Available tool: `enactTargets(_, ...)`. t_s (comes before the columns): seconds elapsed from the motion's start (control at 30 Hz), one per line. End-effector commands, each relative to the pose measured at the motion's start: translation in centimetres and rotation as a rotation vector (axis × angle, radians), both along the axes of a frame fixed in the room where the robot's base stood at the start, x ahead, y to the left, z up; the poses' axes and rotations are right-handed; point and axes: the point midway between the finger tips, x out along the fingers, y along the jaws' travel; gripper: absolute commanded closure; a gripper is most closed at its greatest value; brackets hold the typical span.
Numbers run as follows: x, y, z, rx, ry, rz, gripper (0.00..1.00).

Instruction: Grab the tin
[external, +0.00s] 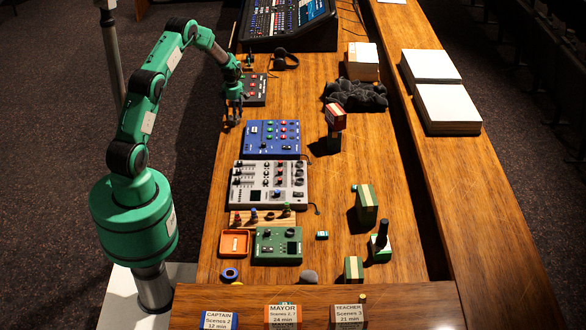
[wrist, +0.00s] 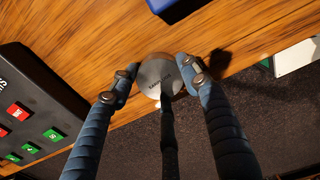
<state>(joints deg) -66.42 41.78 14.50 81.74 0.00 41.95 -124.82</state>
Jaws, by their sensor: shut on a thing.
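The tin (wrist: 158,74) is a small round thing with a grey lid and dark lettering, seen from above in the wrist view. My gripper (wrist: 160,78) is shut on it, one fingertip on each side. In the external view my gripper (external: 233,118) points down at the desk's left edge, beside the black button box. The tin cannot be made out clearly there. I cannot tell whether it touches the desk.
The black box with red and green buttons (wrist: 32,112) is close on the left in the wrist view. A blue mixer (external: 272,138) stands nearby. The desk edge drops to dark carpet (external: 190,130). Bare wood (external: 300,95) lies right of the button box.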

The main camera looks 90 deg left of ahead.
Motion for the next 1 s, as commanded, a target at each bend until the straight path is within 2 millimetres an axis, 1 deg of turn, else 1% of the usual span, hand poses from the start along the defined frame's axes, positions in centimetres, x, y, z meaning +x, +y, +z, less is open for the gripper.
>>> enactTargets(0.23,0.0,0.0,0.1,-0.001,0.000,0.000,0.79)
enactTargets(0.37,0.0,0.0,0.7,0.000,0.000,0.000,0.79)
enactTargets(0.47,0.0,0.1,1.5,0.001,-0.001,0.000,0.79)
enactTargets(0.63,0.0,0.1,3.9,0.001,-0.001,0.000,0.79)
enactTargets(0.87,-1.5,-3.1,3.9,-0.001,0.001,0.000,0.79)
enactTargets(1.0,-2.6,-5.4,4.2,0.000,0.000,0.000,0.79)
